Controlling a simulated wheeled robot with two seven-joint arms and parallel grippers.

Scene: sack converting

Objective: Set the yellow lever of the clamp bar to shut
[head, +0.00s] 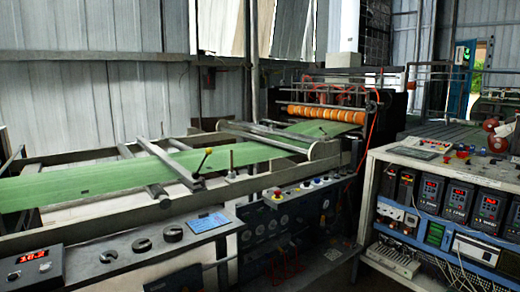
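The clamp bar is a grey metal bar lying across the green sack web (100,181). I cannot tell how closely the bar touches the web. Neither of my grippers is in view.
A control panel (130,258) with black knobs and a red display runs along the front left. A frame rail (80,237) lies between it and the web. An equipment rack (440,215) stands at right. Orange rollers (326,113) sit behind.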

